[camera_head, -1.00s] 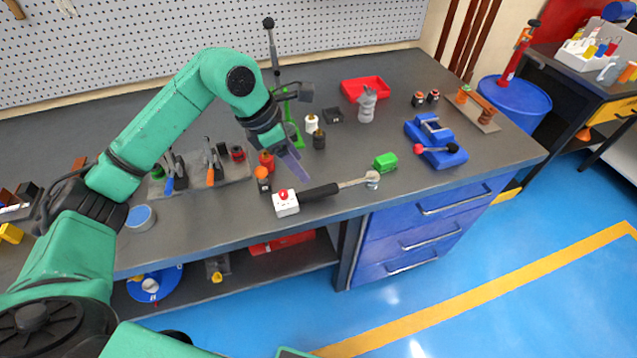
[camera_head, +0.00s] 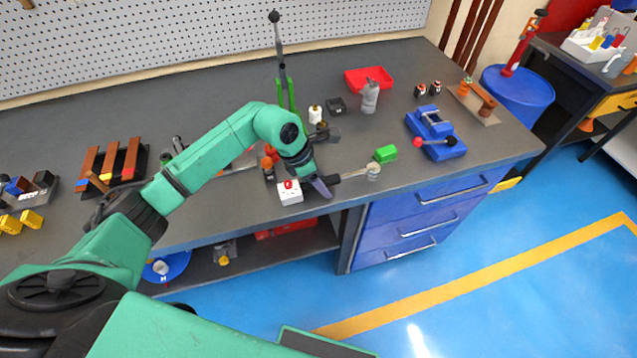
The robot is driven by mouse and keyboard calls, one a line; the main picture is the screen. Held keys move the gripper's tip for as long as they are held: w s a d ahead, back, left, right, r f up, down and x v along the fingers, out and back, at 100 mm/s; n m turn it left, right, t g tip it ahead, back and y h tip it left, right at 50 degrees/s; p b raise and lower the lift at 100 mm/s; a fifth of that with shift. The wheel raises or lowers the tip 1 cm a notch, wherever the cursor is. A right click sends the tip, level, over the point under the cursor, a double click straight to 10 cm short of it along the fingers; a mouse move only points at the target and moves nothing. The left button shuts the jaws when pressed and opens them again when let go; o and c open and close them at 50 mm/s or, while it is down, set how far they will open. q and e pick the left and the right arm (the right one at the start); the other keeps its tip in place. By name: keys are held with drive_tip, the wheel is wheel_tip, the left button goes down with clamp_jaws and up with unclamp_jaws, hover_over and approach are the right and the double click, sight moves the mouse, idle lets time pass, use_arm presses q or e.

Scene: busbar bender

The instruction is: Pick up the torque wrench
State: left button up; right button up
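The torque wrench (camera_head: 355,174) lies near the front edge of the grey workbench, with its silver head to the right and its black handle to the left. My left gripper (camera_head: 322,188) points down at the handle, and its fingers cover part of it. I cannot tell whether the fingers touch the handle or how far apart they are. My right gripper is not in view.
A white box with a red button (camera_head: 290,192) stands just left of the gripper. A green block (camera_head: 385,154) is near the wrench head. A blue vise (camera_head: 436,135) is farther right. A green lever press (camera_head: 287,93) stands behind.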

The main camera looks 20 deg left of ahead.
use_arm(q)
drive_tip(key=shift+f+b, duration=0.2)
drive_tip(key=shift+b, duration=0.1)
idle(0.4)
clamp_jaws()
